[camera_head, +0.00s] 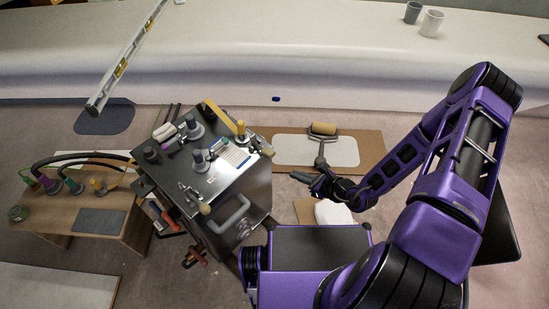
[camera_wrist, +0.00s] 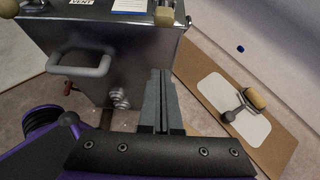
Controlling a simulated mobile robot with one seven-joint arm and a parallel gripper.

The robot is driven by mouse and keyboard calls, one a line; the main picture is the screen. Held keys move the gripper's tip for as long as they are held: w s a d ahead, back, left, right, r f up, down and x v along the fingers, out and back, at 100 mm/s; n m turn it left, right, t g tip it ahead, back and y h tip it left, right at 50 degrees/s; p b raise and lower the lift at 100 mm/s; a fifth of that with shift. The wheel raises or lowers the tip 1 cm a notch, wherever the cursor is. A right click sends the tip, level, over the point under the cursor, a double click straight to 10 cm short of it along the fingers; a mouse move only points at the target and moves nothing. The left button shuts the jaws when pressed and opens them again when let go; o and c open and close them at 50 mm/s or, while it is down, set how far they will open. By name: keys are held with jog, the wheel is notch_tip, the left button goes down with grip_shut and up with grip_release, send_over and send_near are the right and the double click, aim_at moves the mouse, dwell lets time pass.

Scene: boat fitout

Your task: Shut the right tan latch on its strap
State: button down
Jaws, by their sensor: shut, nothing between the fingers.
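The metal box (camera_head: 235,185) has a tan latch at its right corner; this right tan latch (camera_head: 268,150) also shows at the top of the wrist view (camera_wrist: 165,15). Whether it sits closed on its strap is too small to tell. Another tan latch (camera_head: 205,209) is on the box's left side, left of the grey carrying handle (camera_head: 232,214). My gripper (camera_head: 297,176) is shut and empty, right of the box and apart from the latch. In the wrist view the two fingers (camera_wrist: 161,85) are together, pointing up along the box's right edge.
A roller (camera_head: 323,129) lies on a white sheet over brown board, right of the box. A low wooden table (camera_head: 85,205) with hoses stands left. The white bench (camera_head: 300,60) runs along the back with two cups. A level (camera_head: 122,65) leans at upper left.

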dwell(0.3)
jog(key=b+x, duration=0.2)
jog(key=x, duration=0.8)
jog(key=shift+w+a+r, duration=0.1)
jog(key=shift+w+r, duration=0.05)
jog(key=shift+r, duration=0.8)
jog(key=shift+w+a+r, duration=0.1)
jog(key=shift+r, duration=0.9)
